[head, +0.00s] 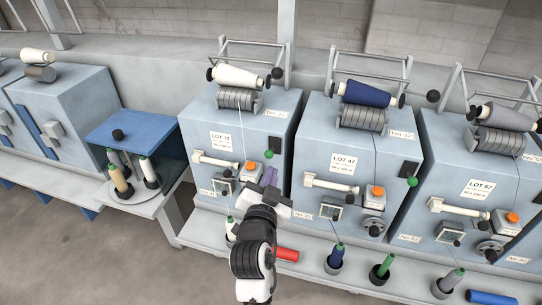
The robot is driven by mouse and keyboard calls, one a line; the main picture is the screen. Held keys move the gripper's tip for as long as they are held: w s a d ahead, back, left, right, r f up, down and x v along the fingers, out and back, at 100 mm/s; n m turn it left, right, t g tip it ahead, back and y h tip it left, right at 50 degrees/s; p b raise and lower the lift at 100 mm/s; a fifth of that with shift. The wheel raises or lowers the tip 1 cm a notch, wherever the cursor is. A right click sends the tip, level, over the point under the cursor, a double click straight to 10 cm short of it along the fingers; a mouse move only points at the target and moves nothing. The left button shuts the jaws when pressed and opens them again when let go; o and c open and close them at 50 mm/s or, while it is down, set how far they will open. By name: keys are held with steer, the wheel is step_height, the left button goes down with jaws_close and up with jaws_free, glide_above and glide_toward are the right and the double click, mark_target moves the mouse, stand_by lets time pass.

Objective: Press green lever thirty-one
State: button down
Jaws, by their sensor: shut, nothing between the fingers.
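A green ball-ended lever (268,154) sits below a dark plate on the front of the left blue-grey spinning unit (222,119), whose upper label (273,113) appears to read No. 31. My gripper (269,177) is in front of this unit, its fingertips just below the green ball in the picture. It is shut and empty. Whether it touches the lever or the panel cannot be told. My arm hides part of the unit's lower front. A similar green lever (411,182) is on the middle unit, by a label (401,135) that seems to read No. 32.
An orange button (249,166) is left of the gripper; a white roller (216,161) is farther left. Bobbins, including a green one (383,268), stand along the front shelf. A red tube (287,254) lies beside my arm. Floor at lower left is clear.

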steer(key=shift+f, duration=0.1)
steer(key=b+x, duration=0.1)
steer(key=b, duration=0.3)
steer(key=b+x, duration=0.1)
steer(key=b, duration=0.2)
steer(key=shift+f+b, duration=0.2)
steer(key=shift+b, duration=0.2)
steer(key=shift+w+b, duration=0.2)
steer(key=shift+b, duration=0.9)
steer(key=r+p, duration=0.1)
steer(key=p, duration=0.2)
glide_above(271, 156)
steer(key=s+d, duration=0.2)
steer(key=s, duration=0.1)
steer(key=f, duration=0.1)
steer(key=a+f, duration=0.2)
steer(key=shift+w+f, duration=0.3)
steer(key=shift+f, duration=0.05)
